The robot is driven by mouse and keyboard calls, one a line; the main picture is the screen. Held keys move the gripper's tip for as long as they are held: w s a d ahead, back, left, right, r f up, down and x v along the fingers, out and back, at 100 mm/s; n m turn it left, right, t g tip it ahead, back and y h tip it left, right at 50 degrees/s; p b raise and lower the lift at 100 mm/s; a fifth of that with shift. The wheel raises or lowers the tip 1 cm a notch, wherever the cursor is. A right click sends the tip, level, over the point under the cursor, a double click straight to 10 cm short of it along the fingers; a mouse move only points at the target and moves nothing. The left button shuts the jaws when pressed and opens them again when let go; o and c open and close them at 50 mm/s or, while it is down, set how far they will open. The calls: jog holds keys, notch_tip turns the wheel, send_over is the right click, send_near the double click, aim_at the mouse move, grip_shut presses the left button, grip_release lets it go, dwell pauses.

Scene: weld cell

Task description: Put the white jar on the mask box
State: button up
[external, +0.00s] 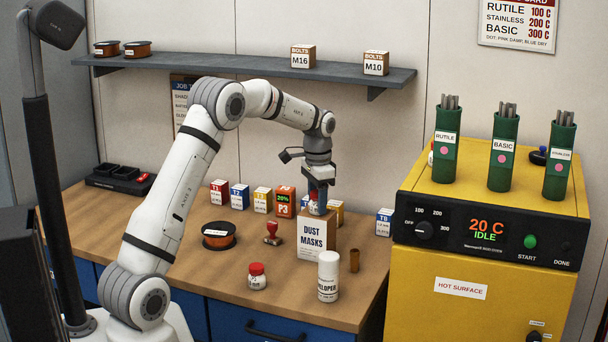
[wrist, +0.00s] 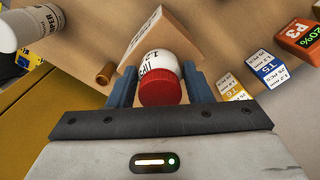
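A white jar with a red lid (wrist: 160,84) sits between the two fingers of my gripper (wrist: 160,82) in the wrist view. The fingers lie close on both sides, and my gripper looks shut on it. In the external view my gripper (external: 317,194) points down over the mask box (external: 315,240), a cardboard box labelled "DUST MASKS". The jar (external: 316,208) shows at the box's top, partly hidden by the fingers. I cannot tell whether its base touches the box. The box also shows beyond the jar in the wrist view (wrist: 163,33).
Another red-lidded white jar (external: 257,278) stands on the bench, left of a tall white bottle (external: 328,279). A brown cylinder (external: 354,260), a red stamp (external: 272,233), an orange spool (external: 218,236) and small boxes surround the mask box. A yellow oven (external: 485,240) stands at right.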

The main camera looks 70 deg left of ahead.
jog(key=shift+o, duration=1.4)
jog(key=shift+r, duration=0.1)
notch_tip(320, 180, up, 12)
jog(key=s+d+r, duration=0.3)
jog(key=d, duration=0.7)
jog(key=s+d+r+t, duration=0.1)
jog(key=s+d+t, duration=0.1)
jog(key=s+d, duration=0.7)
jog(key=s+d+f, duration=0.4)
jog(key=s+d, duration=0.2)
jog(key=s, duration=0.2)
jog(key=s+d+f+t, duration=0.1)
jog(key=s+d+f, duration=0.3)
jog(key=s+d, duration=0.3)
jog(key=shift+s+d+b, duration=0.2)
jog(key=shift+s+b, duration=0.25)
jog(key=shift+s, duration=0.05)
